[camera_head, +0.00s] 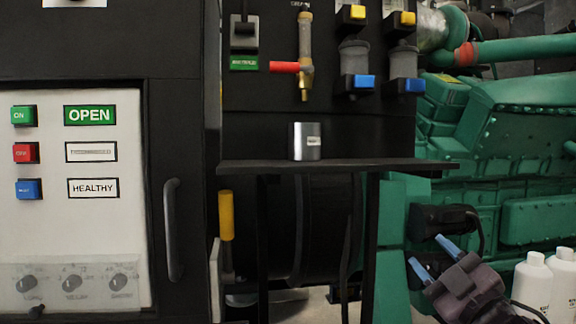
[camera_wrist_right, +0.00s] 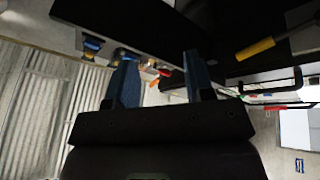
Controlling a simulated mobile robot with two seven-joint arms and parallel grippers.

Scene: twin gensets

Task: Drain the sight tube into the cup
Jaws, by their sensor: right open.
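The sight tube (camera_head: 304,40) stands upright on the black panel in the head view, with a brass fitting and spout at its foot. A red lever (camera_head: 284,67) points left from that fitting. The silver cup (camera_head: 306,142) with a small white label stands on the dark shelf (camera_head: 330,165), below the spout and apart from it. My right gripper (camera_head: 432,255) is low at the right, below the shelf's right end. Its blue fingers are apart with nothing between them. The fingers also show in the right wrist view (camera_wrist_right: 160,80). My left gripper is not in view.
Two filter-like units with yellow and blue handles (camera_head: 354,55) (camera_head: 404,60) are right of the tube. A yellow handle (camera_head: 226,215) stands below the shelf's left end. White bottles (camera_head: 533,282) are near my right gripper. The green engine (camera_head: 500,140) fills the right.

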